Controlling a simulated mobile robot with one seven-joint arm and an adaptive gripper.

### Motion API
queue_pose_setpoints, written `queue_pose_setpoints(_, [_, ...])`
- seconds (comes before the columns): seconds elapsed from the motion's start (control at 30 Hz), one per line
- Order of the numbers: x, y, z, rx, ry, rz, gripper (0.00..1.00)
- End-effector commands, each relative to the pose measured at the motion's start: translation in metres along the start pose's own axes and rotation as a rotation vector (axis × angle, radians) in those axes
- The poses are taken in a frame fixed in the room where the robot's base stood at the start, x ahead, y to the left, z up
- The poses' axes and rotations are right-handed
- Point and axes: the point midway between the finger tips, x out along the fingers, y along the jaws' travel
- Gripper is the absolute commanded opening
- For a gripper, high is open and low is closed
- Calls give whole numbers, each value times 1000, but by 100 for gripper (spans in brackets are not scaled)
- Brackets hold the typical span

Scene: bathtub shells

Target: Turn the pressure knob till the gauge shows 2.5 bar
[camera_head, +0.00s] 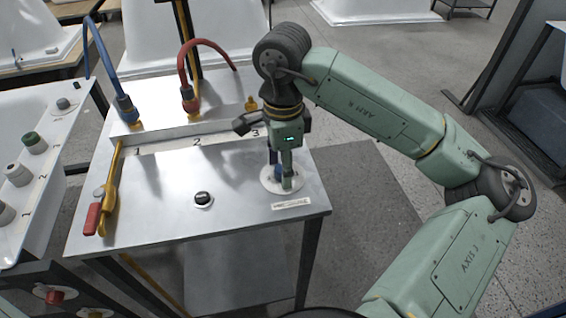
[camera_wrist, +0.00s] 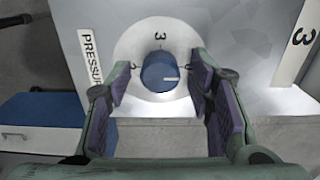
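The pressure knob is blue with a white pointer line and sits on a round white dial (camera_wrist: 130,48) in the wrist view. The knob (camera_wrist: 158,71) has its line pointing right in that view; a "3" is printed at the dial's top. A "PRESSURE" label (camera_wrist: 90,57) is beside it. In the head view the dial (camera_head: 267,184) is at the metal bench's front right, and the knob is mostly hidden by my gripper (camera_head: 285,182). My gripper is open, with one finger on each side of the knob and gaps to both. I cannot make out a gauge or its reading.
The metal bench (camera_head: 155,220) carries a black knob (camera_head: 203,198) left of the dial. A yellow tool with a red grip (camera_head: 92,219) lies at its left edge. Blue (camera_head: 102,62) and red (camera_head: 184,62) hoses rise from fittings behind. A panel with several knobs (camera_head: 40,180) stands left.

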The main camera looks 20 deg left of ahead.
Motion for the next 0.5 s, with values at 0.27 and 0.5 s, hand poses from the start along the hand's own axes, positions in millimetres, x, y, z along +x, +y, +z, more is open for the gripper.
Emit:
queue_pose_setpoints(0.27, [0,0,0,0,0,0,27])
queue_pose_setpoints(0.5, [0,0,0,0,0,0,11])
